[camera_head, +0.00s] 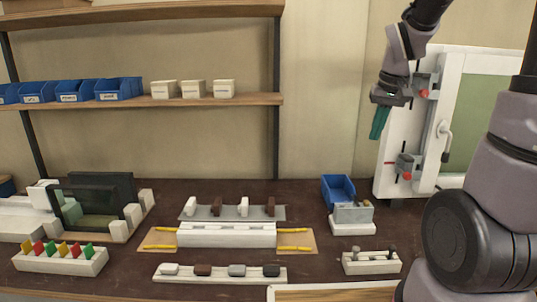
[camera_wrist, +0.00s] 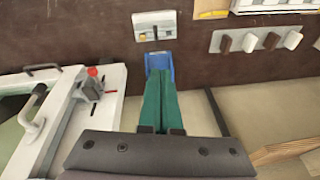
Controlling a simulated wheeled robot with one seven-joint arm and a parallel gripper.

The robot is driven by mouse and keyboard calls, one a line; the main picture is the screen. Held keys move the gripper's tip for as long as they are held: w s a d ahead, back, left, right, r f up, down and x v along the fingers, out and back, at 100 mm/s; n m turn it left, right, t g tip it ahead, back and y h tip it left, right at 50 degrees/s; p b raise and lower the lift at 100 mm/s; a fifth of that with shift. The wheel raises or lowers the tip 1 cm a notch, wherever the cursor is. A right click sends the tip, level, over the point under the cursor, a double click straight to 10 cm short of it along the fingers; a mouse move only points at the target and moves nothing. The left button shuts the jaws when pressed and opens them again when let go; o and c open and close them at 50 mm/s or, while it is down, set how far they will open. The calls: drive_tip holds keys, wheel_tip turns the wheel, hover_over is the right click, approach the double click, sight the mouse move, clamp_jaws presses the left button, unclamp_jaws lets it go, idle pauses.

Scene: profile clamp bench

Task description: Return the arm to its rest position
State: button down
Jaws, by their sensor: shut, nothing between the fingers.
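My gripper (camera_head: 378,122) hangs at the upper right in the head view, pointing down, well above the bench. Its green fingers are together with nothing between them. In the wrist view the gripper fingers (camera_wrist: 160,100) lie side by side, and behind their tips is the blue bin (camera_wrist: 158,60). My arm comes in from the right side of the head view. The gripper is in front of or beside the white framed panel (camera_head: 390,170) with red-knobbed clamps; I cannot tell the exact gap.
The dark bench (camera_head: 120,265) holds a white profile block (camera_head: 226,235), a rack of colored tags (camera_head: 60,262), a grey strip with handles (camera_head: 232,213), a blue bin (camera_head: 338,188) and a small white box (camera_head: 351,224). Shelves (camera_head: 150,100) with bins stand at the back left.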

drive_tip(key=s+a+r+m+t+y, duration=0.1)
drive_tip(key=s+a+r+t, duration=0.3)
drive_tip(key=s+r, duration=0.6)
drive_tip(key=s+m, duration=0.1)
drive_tip(key=s, duration=0.3)
drive_tip(key=shift+a+r, duration=0.15)
idle(0.4)
